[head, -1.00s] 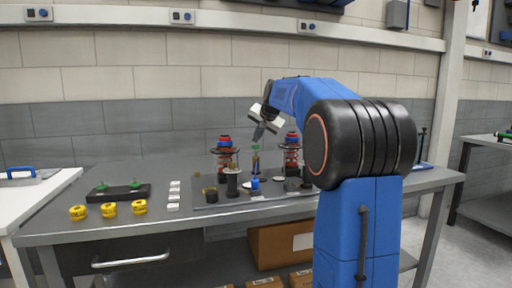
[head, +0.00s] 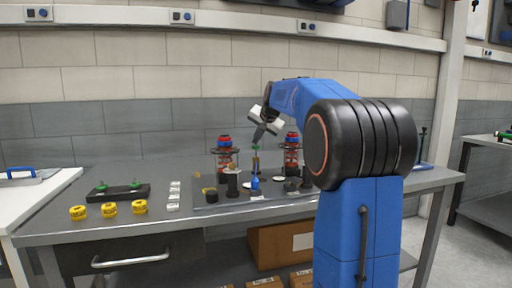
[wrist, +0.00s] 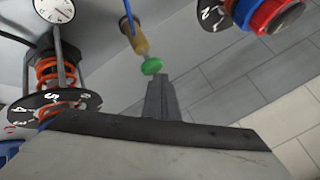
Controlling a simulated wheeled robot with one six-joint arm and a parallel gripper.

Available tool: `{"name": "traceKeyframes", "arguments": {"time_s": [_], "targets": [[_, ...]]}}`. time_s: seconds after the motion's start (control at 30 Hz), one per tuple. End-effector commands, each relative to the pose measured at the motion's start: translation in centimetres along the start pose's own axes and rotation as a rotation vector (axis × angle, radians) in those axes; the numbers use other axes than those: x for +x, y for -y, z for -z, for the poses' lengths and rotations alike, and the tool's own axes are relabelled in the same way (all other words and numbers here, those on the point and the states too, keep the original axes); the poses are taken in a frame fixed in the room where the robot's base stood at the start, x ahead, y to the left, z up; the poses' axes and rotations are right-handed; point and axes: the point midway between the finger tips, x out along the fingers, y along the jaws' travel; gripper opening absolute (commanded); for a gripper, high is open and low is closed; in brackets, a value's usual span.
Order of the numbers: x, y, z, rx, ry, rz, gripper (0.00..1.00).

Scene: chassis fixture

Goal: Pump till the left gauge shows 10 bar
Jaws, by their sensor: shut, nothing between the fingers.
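The pump, with a green knob (wrist: 152,65) on an amber body (wrist: 139,42), stands between two spring columns; its knob also shows in the head view (head: 256,147). My gripper (wrist: 160,80) is shut and empty, its dark fingertips close at the green knob; I cannot tell whether they touch. In the head view my gripper (head: 257,139) points down above the pump. A white round gauge (wrist: 55,10) with a dark needle shows at the wrist view's upper left; its value is too small to read. I cannot tell which gauge it is.
The left column (head: 225,155) and right column (head: 291,150) have red springs and numbered discs, close on either side of my gripper. Yellow rings (head: 109,209), a black tray (head: 118,192) and small white blocks (head: 173,196) lie to the left. The bench's back left is clear.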

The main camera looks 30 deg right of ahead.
Motion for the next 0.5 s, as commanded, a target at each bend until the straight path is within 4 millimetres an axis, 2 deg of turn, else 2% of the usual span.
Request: {"name": "traceKeyframes", "arguments": {"time_s": [0.5], "targets": [[0.39, -0.29, -0.29, 0.000, 0.001, 0.000, 0.00]]}}
